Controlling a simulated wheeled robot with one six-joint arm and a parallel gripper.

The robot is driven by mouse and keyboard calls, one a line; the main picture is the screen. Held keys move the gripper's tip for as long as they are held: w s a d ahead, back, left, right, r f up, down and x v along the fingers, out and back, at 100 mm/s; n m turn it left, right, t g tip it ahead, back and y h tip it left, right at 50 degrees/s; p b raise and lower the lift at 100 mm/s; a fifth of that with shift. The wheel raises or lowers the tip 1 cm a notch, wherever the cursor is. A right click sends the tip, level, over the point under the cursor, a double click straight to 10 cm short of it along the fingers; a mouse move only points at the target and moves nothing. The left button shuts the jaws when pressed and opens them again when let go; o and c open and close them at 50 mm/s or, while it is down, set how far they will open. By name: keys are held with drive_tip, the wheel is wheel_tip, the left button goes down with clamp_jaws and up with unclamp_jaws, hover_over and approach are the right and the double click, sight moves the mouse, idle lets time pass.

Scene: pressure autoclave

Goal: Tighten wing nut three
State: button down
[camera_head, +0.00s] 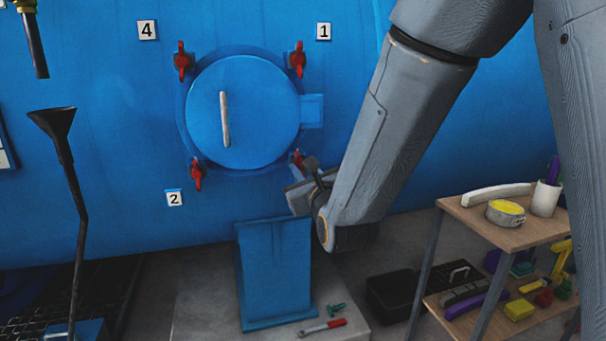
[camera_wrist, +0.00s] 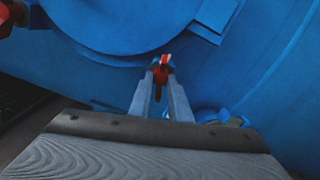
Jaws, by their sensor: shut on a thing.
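A round blue hatch (camera_head: 245,110) with a pale bar handle (camera_head: 224,119) is closed on the blue vessel. Red wing nuts sit around its rim: upper left (camera_head: 182,61) by label 4, upper right (camera_head: 298,60) by label 1, and lower left (camera_head: 196,174) by label 2. The lower-right wing nut (camera_head: 297,158) is partly hidden by my gripper (camera_head: 303,182), and no label shows beside it. In the wrist view, my gripper's two fingers (camera_wrist: 160,92) are shut on that red wing nut (camera_wrist: 161,70), whose tip shows between and beyond them.
A blue pedestal (camera_head: 275,270) stands below the hatch. A wooden shelf cart (camera_head: 490,217) with a pot, cup and several loose items stands at the right. A black funnel (camera_head: 55,125) is at the left.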

drive_tip(key=shift+a+f+m+b, duration=0.1)
drive_tip(key=shift+m+b, duration=0.2)
drive_tip(key=shift+m, duration=0.4)
drive_tip(key=c, duration=1.6)
unclamp_jaws()
drive_tip(key=shift+c, duration=0.2)
drive_tip(key=shift+s, duration=0.15)
drive_tip(key=p+v, duration=0.7)
drive_tip(key=p, duration=0.3)
drive_tip(key=shift+s, duration=0.25)
